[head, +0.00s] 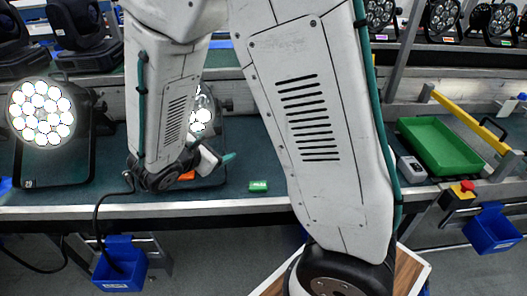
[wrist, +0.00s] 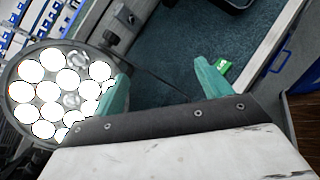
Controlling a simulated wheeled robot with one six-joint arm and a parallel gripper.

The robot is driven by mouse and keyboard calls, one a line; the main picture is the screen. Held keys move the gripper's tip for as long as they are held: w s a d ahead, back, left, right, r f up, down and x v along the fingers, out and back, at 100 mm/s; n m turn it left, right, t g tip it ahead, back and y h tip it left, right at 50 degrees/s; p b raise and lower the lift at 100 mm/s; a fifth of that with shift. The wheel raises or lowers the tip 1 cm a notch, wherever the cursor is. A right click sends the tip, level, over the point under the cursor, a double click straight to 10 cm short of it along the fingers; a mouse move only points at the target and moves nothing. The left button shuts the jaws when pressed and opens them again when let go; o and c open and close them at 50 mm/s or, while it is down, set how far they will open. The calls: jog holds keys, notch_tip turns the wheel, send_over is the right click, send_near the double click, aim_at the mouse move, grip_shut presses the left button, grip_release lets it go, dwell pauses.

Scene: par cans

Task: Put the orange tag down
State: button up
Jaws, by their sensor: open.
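The orange tag (head: 187,177) shows as a small orange patch on the dark bench top in the head view, beside and just below my wrist, which partly hides it. I do not see it in the wrist view. My gripper (wrist: 160,72) has its two teal fingers spread apart, with nothing between them. In the head view the gripper (head: 229,157) is just above the bench and to the right of the orange tag, apart from it.
A green tag (head: 259,187) lies near the bench's front edge, also in the wrist view (wrist: 225,68). A lit par can (head: 42,112) stands left; another lit one (head: 201,118) is partly behind my arm. A green tray (head: 440,146) sits right.

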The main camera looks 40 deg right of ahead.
jog(key=s+d+r+m+g+y, duration=0.1)
jog(key=s+r+m+g+y, duration=0.2)
jog(key=s+r+m, duration=0.35)
jog(key=s+d+r+m+g+y, duration=0.2)
jog(key=s+r+m+g+y, duration=0.15)
jog(key=s+m, duration=0.55)
jog(key=s+a+r+m+t+y, duration=0.2)
jog(key=s+a+r+t+y, duration=0.1)
jog(key=s+a+y, duration=0.2)
jog(key=shift+s+a+r, duration=0.25)
jog(key=shift+s+a, duration=0.15)
jog(key=shift+s, duration=0.7)
jog(key=shift+y, duration=0.25)
